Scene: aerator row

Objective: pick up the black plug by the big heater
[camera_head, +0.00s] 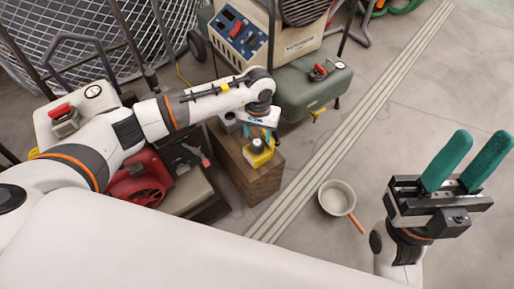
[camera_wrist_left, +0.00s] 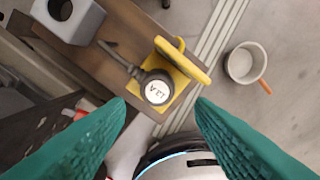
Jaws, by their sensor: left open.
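The black plug (camera_head: 258,145) has a round dark body and sits at a yellow bracket (camera_head: 262,158) on the end of a wooden block. In the left wrist view the plug (camera_wrist_left: 156,87) shows a white lettered label on its face and a dark stem to the upper left. The yellow bracket (camera_wrist_left: 193,66) is beside and under it. My left gripper (camera_head: 259,134) is open over the block; in its wrist view the teal fingertips (camera_wrist_left: 160,108) stand apart either side of the plug, not touching it. My right gripper (camera_head: 466,160) is open and empty, at the right.
The wooden block (camera_head: 261,183) also carries a grey block with a hole (camera_wrist_left: 68,18). A beige machine with a blue panel (camera_head: 240,33) stands behind, next to a green tank (camera_head: 310,87). A red machine (camera_head: 138,182) is left. A pot (camera_head: 337,197) lies on open floor.

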